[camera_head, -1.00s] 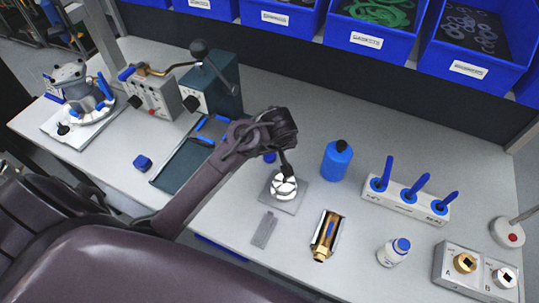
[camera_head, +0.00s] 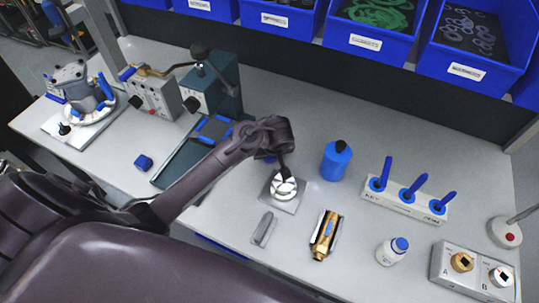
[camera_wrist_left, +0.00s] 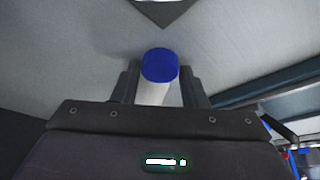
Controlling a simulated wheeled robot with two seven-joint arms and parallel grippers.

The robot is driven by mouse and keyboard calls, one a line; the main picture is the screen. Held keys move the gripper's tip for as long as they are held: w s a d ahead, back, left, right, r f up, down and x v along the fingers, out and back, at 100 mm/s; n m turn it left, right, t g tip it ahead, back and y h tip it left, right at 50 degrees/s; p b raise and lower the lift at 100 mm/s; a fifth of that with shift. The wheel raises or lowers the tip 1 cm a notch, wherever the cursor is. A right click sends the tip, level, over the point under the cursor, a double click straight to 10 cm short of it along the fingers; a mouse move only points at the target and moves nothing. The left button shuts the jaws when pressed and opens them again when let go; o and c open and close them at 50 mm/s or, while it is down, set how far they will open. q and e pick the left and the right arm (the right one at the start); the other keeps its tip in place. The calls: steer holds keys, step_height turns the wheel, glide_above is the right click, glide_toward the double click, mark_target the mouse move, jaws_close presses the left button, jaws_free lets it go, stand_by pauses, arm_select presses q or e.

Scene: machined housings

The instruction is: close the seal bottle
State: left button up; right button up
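A small white bottle with a blue cap (camera_head: 392,252) stands upright at the front right of the bench, apart from my arm. My left gripper (camera_head: 285,172) points down over a white round part (camera_head: 284,188) on a grey square plate. In the left wrist view, a white cylinder with a blue top (camera_wrist_left: 160,66) shows between the two fingers of the left gripper (camera_wrist_left: 160,85). The fingers stand apart, close to its sides; contact is unclear. Whether this is a second bottle is unclear. My right gripper is not in view.
A blue bottle with a black top (camera_head: 335,162) stands behind the plate. A white rack with blue handles (camera_head: 405,200) is at the right. A brass part (camera_head: 324,236) and a grey piece (camera_head: 263,229) lie in front. A box marked A and B (camera_head: 470,270) stands front right.

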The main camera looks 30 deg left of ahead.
arm_select(q)
steer(key=c, duration=0.5)
steer(key=shift+c, duration=0.2)
steer(key=shift+r, duration=0.1)
step_height(320, 180, up, 20)
stand_by(0.4)
